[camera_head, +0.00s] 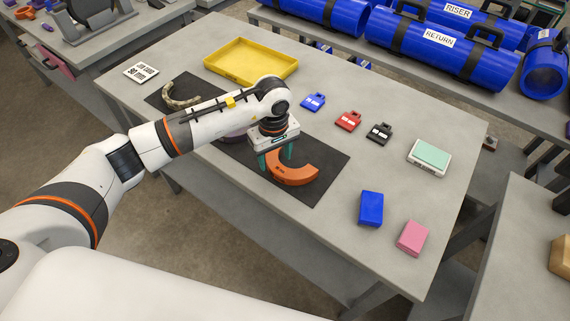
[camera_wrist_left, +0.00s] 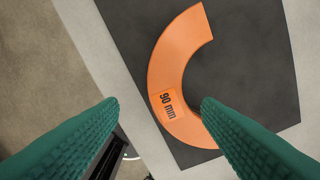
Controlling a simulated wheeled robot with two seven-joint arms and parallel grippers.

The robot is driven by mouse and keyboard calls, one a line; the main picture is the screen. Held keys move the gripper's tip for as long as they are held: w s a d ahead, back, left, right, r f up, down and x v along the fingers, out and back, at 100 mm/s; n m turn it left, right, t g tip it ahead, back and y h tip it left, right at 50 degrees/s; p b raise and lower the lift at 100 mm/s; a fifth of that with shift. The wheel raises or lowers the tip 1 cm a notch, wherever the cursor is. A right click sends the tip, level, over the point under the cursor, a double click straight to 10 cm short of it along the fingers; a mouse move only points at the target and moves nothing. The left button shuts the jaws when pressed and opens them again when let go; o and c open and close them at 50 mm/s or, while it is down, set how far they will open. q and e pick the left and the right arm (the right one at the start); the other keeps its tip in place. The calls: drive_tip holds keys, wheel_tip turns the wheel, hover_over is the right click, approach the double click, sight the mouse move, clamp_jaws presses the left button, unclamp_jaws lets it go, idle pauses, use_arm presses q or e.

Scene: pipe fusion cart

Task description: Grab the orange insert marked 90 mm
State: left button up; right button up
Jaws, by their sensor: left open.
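The orange insert (camera_head: 298,178) is a half-ring lying flat on a dark mat (camera_head: 322,190) on the grey table. In the left wrist view the insert (camera_wrist_left: 178,62) shows a "90 mm" label near its lower end. My left gripper (camera_head: 274,162) is over the insert, pointing down, with green fingers spread. In the left wrist view the labelled end lies between the two fingertips (camera_wrist_left: 160,104), with nothing gripped. I cannot tell how much height is left between the fingertips and the insert. My right gripper is not in view.
A yellow tray (camera_head: 252,81) stands behind. Blue (camera_head: 313,102), red (camera_head: 348,121) and black (camera_head: 379,133) padlock-like items, plus blue (camera_head: 371,208) and pink (camera_head: 412,238) blocks, lie right.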

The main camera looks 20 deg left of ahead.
sight(278, 167)
use_arm(q)
drive_tip(key=shift+f+p, duration=0.3)
drive_tip(key=f, duration=0.1)
drive_tip(key=f+p, duration=0.1)
drive_tip(key=f, duration=0.1)
drive_tip(key=shift+w+d+f+p, duration=0.2)
drive_tip(key=shift+w+f+p, duration=0.05)
drive_tip(key=shift+f+p, duration=0.1)
drive_tip(key=shift+f, duration=0.5)
clamp_jaws()
drive_tip(key=shift+r, duration=0.1)
